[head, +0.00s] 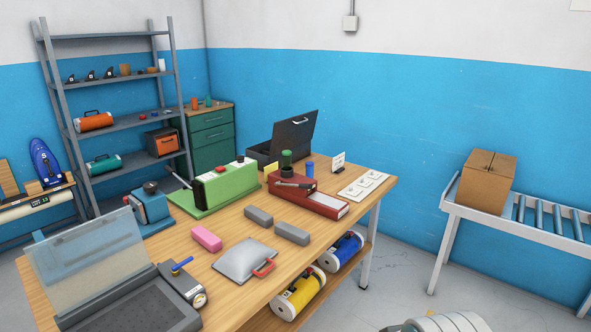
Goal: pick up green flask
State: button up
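A small dark green cylinder with a darker top (286,158), which looks like the green flask, stands upright near the back of the wooden table (225,236). Its lower part is partly hidden by the red device (304,192) in front of it. A small blue cylinder (309,170) stands just to its right. Other green items are a teal cylinder (104,163) on the grey shelf and a small green bottle (208,101) on the green cabinet. My gripper cannot be made out in the head view.
Behind the flask is an open black case (291,139); a green machine (228,185) stands to its left. Grey blocks, a pink block (206,238) and a grey pouch (245,260) lie nearer. A roller conveyor with a cardboard box (486,182) stands right, beyond open floor.

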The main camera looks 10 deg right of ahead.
aim_at(286, 154)
jog(key=i+l+u, duration=0.1)
jog(key=i+l, duration=0.15)
jog(key=i, duration=0.3)
jog(key=i+l+u, duration=0.1)
jog(key=i+l, duration=0.2)
jog(key=i, duration=0.25)
jog(key=i+l+u, duration=0.1)
jog(key=i+l, duration=0.25)
jog(key=i, duration=0.15)
jog(key=i+l, duration=0.4)
jog(key=i+u, duration=0.05)
jog(key=i, duration=0.05)
